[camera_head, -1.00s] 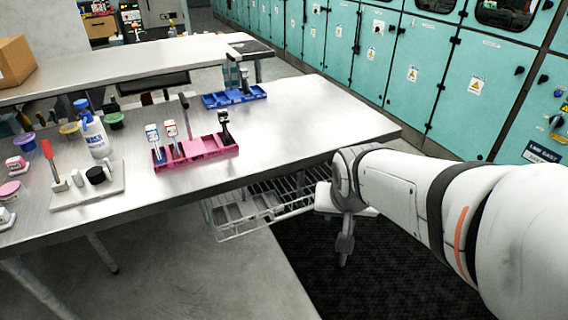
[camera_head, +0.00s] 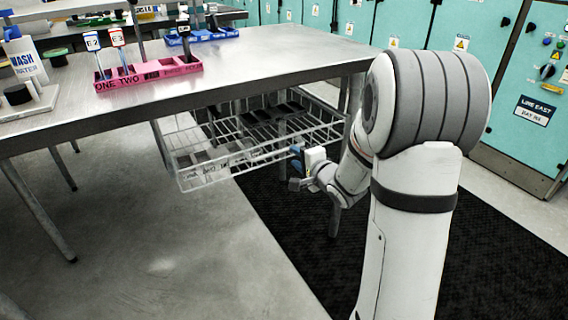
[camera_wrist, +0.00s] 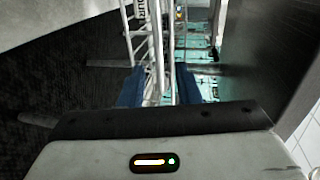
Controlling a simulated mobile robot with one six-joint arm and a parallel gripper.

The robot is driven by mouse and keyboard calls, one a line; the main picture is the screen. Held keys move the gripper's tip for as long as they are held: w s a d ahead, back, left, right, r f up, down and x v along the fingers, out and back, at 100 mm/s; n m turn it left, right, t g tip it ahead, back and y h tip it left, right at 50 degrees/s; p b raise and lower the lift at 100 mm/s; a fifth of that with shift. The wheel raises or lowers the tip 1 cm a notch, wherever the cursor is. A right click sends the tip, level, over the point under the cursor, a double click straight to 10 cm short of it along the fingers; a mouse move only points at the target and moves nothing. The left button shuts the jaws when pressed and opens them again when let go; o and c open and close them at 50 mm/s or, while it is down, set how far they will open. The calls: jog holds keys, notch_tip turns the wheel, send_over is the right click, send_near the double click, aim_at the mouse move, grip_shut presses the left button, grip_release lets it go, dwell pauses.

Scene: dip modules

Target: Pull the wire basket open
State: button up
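The white wire basket (camera_head: 213,172) hangs under the metal table, with its front part showing out past the table's edge. Dark items lie inside it. My gripper (camera_head: 298,163) is at the right part of the basket's front, close to the front wires. In the wrist view its two blue fingertips (camera_wrist: 160,88) stand apart, with wires of the basket (camera_wrist: 155,45) running between them. The gripper looks open around the wires; I cannot tell whether a finger touches them.
The metal table (camera_head: 250,70) stands above the basket, its edge close over my arm. A pink tray (camera_head: 150,74) and a blue tray (camera_head: 203,35) are on it. A black mat (camera_head: 290,230) covers the floor at right. Teal cabinets (camera_head: 520,60) line the back. Floor in front of the basket is clear.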

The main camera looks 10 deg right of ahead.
aim_at(284, 150)
jog(key=b+x, duration=0.1)
jog(key=x, duration=0.2)
jog(key=b+x, duration=0.1)
jog(key=x, duration=0.2)
jog(key=shift+w+a+f, duration=0.2)
jog(key=shift+w+f, duration=0.1)
jog(key=shift+w+a+b, duration=0.15)
jog(key=shift+w+b, duration=0.2)
jog(key=shift+w, duration=0.25)
grip_shut()
